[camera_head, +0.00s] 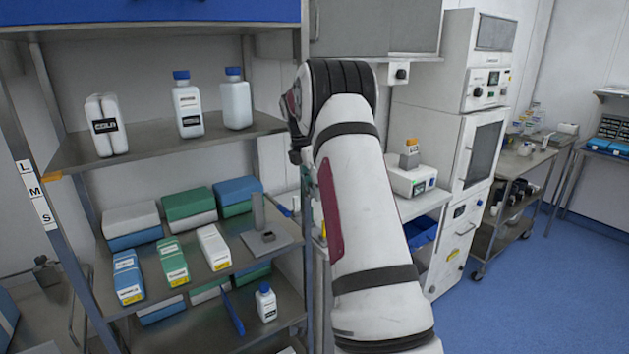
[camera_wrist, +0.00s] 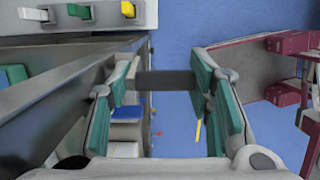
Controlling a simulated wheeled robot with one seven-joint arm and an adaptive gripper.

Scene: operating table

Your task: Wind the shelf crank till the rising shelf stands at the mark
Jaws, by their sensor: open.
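The upper shelf (camera_head: 160,145) has an orange tab (camera_head: 53,176) at its front left corner. Beside it, the left post carries a label strip (camera_head: 33,190) with L, M and S. The tab looks about level with the L and M labels; I cannot tell exactly. My gripper (camera_wrist: 167,75) is open, with teal pads on both sides in the wrist view. A dark bar (camera_wrist: 165,83) spans the gap between the fingers; I cannot tell whether it is the crank or whether it is touched. In the head view my arm hides the gripper, and I cannot identify the crank there.
The upper shelf holds several white bottles, two with blue caps (camera_head: 187,105). The lower shelf (camera_head: 215,270) bears boxes and a grey stand (camera_head: 268,242). A white cabinet (camera_head: 470,150) stands behind my arm. Blue floor (camera_head: 540,300) is clear at right.

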